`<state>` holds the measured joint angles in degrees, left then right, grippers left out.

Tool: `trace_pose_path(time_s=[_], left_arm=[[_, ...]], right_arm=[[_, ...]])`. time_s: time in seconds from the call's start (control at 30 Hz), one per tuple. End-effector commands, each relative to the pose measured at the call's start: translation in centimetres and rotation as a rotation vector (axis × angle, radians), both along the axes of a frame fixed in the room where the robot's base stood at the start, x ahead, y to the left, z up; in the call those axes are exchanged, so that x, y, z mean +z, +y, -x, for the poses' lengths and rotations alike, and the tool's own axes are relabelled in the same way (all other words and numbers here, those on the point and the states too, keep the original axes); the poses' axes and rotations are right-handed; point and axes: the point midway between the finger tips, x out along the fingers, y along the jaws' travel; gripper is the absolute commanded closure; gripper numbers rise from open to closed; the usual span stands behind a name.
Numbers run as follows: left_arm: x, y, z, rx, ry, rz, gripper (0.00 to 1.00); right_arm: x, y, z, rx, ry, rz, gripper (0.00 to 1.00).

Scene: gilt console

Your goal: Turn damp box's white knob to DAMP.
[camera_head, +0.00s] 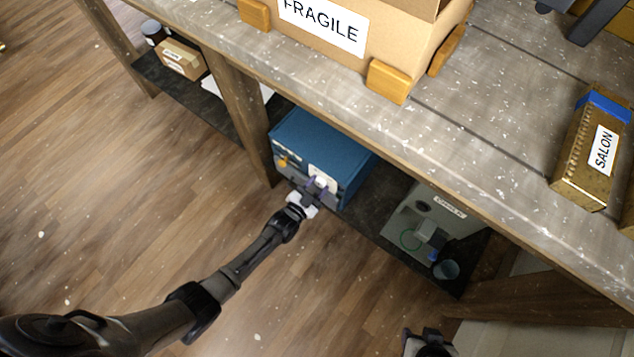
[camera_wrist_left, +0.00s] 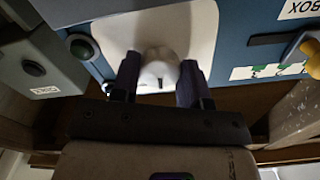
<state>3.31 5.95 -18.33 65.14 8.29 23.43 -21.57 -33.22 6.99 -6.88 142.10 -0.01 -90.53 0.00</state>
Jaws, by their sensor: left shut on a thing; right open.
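The damp box is the blue box (camera_head: 318,140) on the low shelf under the worktop, and its front also shows in the left wrist view (camera_wrist_left: 226,50). Its white knob (camera_wrist_left: 160,68) sits on a pale panel (camera_wrist_left: 120,28). My left gripper (camera_head: 314,188) is at the box front, its two dark fingers shut on the white knob, one on each side in the left wrist view (camera_wrist_left: 160,82). The knob's pointer and any DAMP mark cannot be read. My right gripper (camera_head: 428,344) is open, partly cut off at the bottom edge of the head view.
A yellow knob (camera_head: 283,162) is on the same box front. A grey device (camera_head: 418,222) and a small cup (camera_head: 446,269) share the shelf. A wooden post (camera_head: 243,115) stands left of the box. The worktop holds a FRAGILE carton (camera_head: 390,38) and a SALON box (camera_head: 572,165).

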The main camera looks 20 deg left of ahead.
Motion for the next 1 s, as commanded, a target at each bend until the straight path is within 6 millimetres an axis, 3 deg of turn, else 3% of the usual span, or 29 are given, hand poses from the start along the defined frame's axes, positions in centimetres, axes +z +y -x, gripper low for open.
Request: trace_pose_path(time_s=[0.5, 1.0], left_arm=[[-0.1, 0.1, 0.0, 0.002, -0.097, -0.381, 0.83], [-0.1, 0.2, 0.0, 0.001, -0.129, -0.509, 0.83]], right_arm=[[1.3, 0.1, 0.0, -0.002, 0.0, -0.003, 0.46], [1.5, 0.1, 0.0, -0.002, 0.0, -0.003, 0.46]])
